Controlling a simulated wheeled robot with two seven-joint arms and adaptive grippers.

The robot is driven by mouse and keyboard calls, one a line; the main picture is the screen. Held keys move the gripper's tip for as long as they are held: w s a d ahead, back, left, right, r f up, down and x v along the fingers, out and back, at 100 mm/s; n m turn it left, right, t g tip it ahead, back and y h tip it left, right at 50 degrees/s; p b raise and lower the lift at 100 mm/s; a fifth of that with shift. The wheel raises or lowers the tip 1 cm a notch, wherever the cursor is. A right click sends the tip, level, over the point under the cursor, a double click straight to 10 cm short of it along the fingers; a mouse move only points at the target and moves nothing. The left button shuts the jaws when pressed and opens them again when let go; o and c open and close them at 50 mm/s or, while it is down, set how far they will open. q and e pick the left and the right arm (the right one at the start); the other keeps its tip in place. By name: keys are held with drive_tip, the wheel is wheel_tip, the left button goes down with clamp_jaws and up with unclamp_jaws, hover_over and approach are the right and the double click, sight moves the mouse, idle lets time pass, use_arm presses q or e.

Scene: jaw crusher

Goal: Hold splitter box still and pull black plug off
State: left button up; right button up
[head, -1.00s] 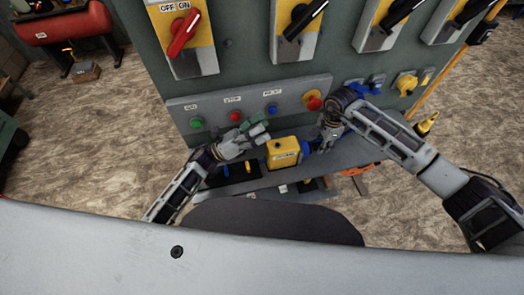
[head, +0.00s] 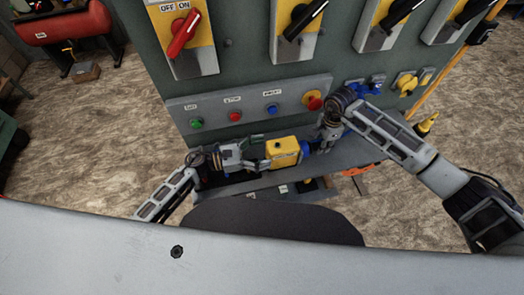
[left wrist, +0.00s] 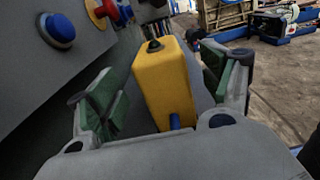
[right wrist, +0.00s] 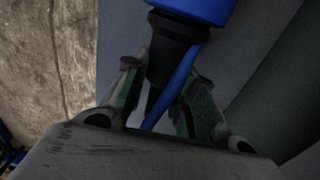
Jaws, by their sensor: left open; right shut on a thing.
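The yellow splitter box (head: 283,152) stands on the grey shelf, with a blue socket (head: 306,149) on its right side. My left gripper (head: 262,158) is open at the box's left end. In the left wrist view the yellow box (left wrist: 163,82) sits between its spread green-padded fingers, with a gap visible on the left. My right gripper (head: 322,143) is at the box's right side. In the right wrist view it is shut on the black plug (right wrist: 172,52), which meets the blue socket (right wrist: 195,8). A blue cable (right wrist: 176,88) runs back between the fingers.
The grey shelf (head: 365,150) extends right of the box. Behind it rises a panel (head: 250,105) with green, red and blue buttons and a red stop knob (head: 314,102). Blue and yellow sockets (head: 405,82) are farther right. A lower shelf (head: 285,190) lies beneath.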

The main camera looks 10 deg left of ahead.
sight(283, 147)
use_arm(q)
drive_tip(key=shift+d, duration=0.1)
drive_tip(key=shift+x, duration=3.65)
drive_tip(key=shift+c, duration=0.3)
drive_tip(key=c, duration=1.3)
use_arm(e)
drive_tip(key=shift+w+d, duration=0.3)
drive_tip(key=shift+d, duration=0.55)
drive_tip(key=shift+w+d, duration=0.3)
drive_tip(key=shift+d, duration=0.5)
